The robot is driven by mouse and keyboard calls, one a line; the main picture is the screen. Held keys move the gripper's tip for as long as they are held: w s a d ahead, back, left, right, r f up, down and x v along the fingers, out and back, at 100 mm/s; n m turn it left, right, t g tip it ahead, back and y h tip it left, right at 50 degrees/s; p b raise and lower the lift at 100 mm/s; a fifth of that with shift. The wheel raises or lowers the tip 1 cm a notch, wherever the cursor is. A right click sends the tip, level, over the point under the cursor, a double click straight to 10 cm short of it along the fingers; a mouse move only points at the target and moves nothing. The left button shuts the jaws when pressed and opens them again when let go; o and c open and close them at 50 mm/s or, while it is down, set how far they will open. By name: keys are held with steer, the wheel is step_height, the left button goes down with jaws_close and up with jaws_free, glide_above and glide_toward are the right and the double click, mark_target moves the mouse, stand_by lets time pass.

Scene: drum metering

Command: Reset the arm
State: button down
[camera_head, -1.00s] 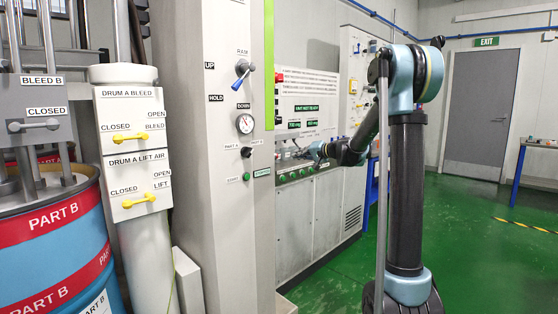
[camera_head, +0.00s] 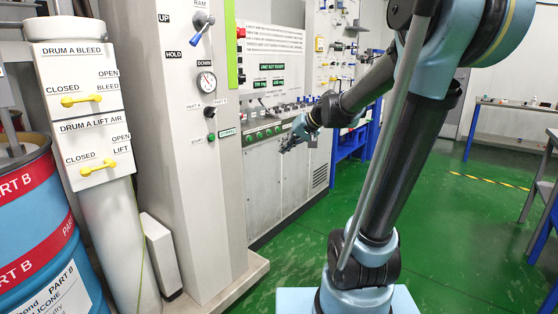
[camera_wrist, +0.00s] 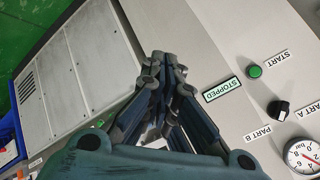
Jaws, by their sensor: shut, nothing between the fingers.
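My gripper (camera_head: 285,147) is at the end of my raised arm, in front of the grey control cabinet and to the right of the pale column. It also shows in the wrist view (camera_wrist: 165,60), where its dark fingers are together with nothing between them. Beyond the fingers in the wrist view are the column's face with a STOPPED label (camera_wrist: 221,90), a green START button (camera_wrist: 255,71) and a black selector knob (camera_wrist: 278,108). The fingers seem apart from these controls. My arm's elbow reaches the top right of the head view.
The column (camera_head: 190,180) carries a RAM lever (camera_head: 202,24) and a gauge (camera_head: 206,82). At left are a Part B drum (camera_head: 40,235) and a white post with yellow DRUM A BLEED (camera_head: 80,99) and LIFT AIR handles (camera_head: 98,167). Green floor (camera_head: 455,245) lies open at right.

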steer(key=s+d+f+g+h, duration=0.1)
steer(key=s+d+f+h, duration=0.1)
steer(key=s+d+f, duration=0.3)
steer(key=s+d+f+g+h, duration=0.1)
steer(key=s+d+f+h, duration=0.2)
steer(key=s, duration=1)
steer(key=s+d+f+g+h, duration=0.1)
steer(key=s+d+f+h, duration=0.1)
steer(key=s+d+f, duration=0.6)
steer(key=shift+s+d+f+m+h, duration=0.35)
steer(key=shift+s+f, duration=0.4)
steer(key=shift+s, duration=0.25)
steer(key=shift+w+f+g, duration=0.2)
steer(key=shift+w+g, duration=0.1)
steer(key=shift+w, duration=0.2)
